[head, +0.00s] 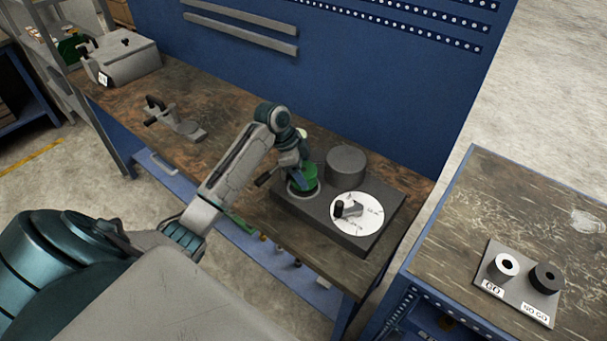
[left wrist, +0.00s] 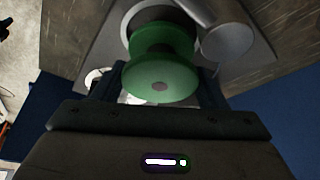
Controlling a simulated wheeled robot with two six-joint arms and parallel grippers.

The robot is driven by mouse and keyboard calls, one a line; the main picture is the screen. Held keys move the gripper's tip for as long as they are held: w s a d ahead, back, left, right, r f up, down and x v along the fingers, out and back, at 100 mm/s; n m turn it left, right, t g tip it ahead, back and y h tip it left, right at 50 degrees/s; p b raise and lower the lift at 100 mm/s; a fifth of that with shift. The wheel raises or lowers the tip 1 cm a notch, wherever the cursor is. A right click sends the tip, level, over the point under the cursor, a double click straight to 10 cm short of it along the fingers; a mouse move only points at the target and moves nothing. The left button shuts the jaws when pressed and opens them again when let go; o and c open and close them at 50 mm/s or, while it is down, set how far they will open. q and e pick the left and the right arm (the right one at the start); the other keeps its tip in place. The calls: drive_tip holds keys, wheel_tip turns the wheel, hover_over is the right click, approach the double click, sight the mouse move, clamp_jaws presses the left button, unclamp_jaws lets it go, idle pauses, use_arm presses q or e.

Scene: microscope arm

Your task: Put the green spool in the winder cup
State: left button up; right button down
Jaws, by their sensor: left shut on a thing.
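The green spool (head: 309,179) is in my left gripper (head: 297,172), at the near left end of the dark winder block. In the left wrist view the spool (left wrist: 160,78) sits between the two fingers, its round flange facing the camera. The winder cup (head: 292,191) shows as a pale ring right below the spool. In the left wrist view a pale ring (left wrist: 128,14) shows behind the spool. The spool is over or at the cup's mouth; I cannot tell how deep it sits. The gripper and spool hide most of the cup. My right gripper is out of view.
The winder block (head: 330,225) carries a grey cylinder (head: 346,164) and a white dial (head: 371,220) with a dark knob, close to the gripper. A clamp (head: 180,122) and a grey case (head: 124,62) stand farther left on the bench. A gauge plate (head: 515,292) lies on the right table.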

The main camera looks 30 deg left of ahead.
use_arm(q)
wheel_tip(320, 180, down, 2)
drive_tip(key=shift+f+p, duration=0.25)
drive_tip(key=shift+p, duration=0.15)
drive_tip(key=shift+f, duration=0.25)
drive_tip(key=o, duration=1)
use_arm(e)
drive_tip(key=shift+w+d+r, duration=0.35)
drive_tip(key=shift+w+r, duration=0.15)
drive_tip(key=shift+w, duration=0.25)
